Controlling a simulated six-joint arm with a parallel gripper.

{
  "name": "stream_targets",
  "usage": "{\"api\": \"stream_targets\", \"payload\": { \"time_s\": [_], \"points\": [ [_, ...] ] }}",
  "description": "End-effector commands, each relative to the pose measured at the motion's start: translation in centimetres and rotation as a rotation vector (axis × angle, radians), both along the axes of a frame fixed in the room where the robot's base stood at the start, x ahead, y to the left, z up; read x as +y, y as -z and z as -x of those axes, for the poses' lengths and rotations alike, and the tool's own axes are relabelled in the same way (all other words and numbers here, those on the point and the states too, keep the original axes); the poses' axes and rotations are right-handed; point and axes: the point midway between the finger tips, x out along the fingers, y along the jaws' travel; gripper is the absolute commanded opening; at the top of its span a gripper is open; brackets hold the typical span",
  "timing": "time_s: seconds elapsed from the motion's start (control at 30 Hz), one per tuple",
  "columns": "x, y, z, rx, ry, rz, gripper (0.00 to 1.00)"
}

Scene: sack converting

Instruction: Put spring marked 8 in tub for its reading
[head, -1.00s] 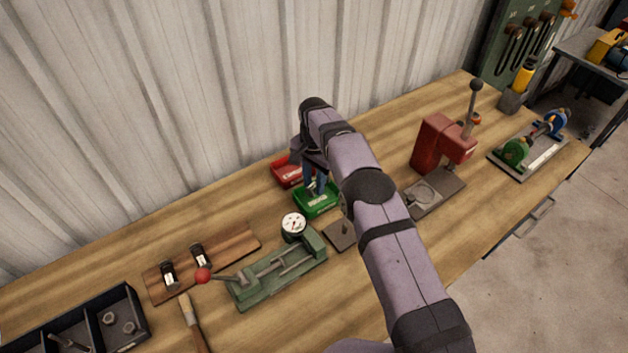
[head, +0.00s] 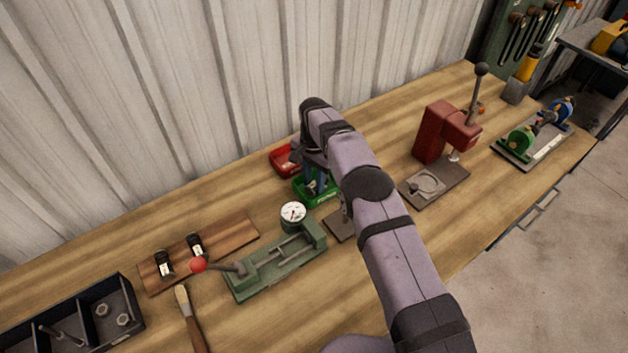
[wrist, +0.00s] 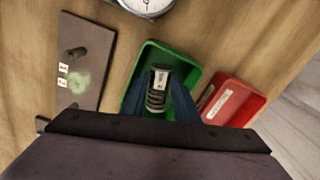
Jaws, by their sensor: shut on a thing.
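My gripper (wrist: 158,100) points down over the green tub (wrist: 188,72) and is shut on a spring (wrist: 156,99) with a white tag (wrist: 160,80). The mark on the tag is too small to read. The spring shows within the tub's outline in the wrist view; whether it touches the tub floor cannot be told. In the head view my arm partly covers the green tub (head: 325,199), and the spring is hidden. A red tub (head: 283,161) with a white label stands beside the green one, also in the wrist view (wrist: 233,101).
A green tester with a dial gauge (head: 293,213) stands left of the tubs. A dark plate with a peg (wrist: 84,60) lies near the green tub. A wooden rack (head: 228,242) holds two tagged pieces. A red press (head: 446,130) stands right; the corrugated wall is behind.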

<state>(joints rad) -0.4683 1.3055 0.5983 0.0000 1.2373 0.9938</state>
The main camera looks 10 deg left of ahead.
Motion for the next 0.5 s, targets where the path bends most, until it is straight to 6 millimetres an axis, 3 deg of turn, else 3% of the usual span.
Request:
{"api": "stream_targets", "payload": {
  "time_s": [0.1, 0.13, 0.2, 0.5],
  "points": [
    [0.01, -0.04, -0.02, -0.001, 0.0, -0.001, 0.0],
    [0.01, -0.04, -0.02, -0.001, 0.0, -0.001, 0.32],
    [0.0, -0.04, -0.01, 0.0, 0.0, 0.0, 0.49],
    [0.0, -0.02, 0.01, 0.0, 0.0, 0.0, 0.49]
  ]
}}
